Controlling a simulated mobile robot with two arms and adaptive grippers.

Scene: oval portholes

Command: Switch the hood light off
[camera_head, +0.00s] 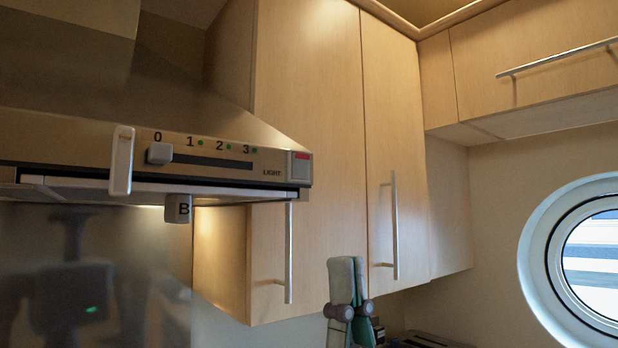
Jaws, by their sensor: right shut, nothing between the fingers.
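The range hood (80,130) fills the left of the head view. At the right end of its front panel is the light switch (300,168), a pale rocker with a red strip at its top, next to the word LIGHT. A warm glow shows under the hood. My right gripper (346,262) points upward at the bottom centre, below and right of the switch and apart from it. Its fingers are together with nothing between them. My left gripper is not in view.
A slider knob (159,153) sits near 0 on the hood panel. A white handle (121,160) and a block marked B (178,208) are at the hood's front edge. Wooden cabinets (310,120) with long bar handles (394,225) stand right of the hood. A porthole (590,260) is far right.

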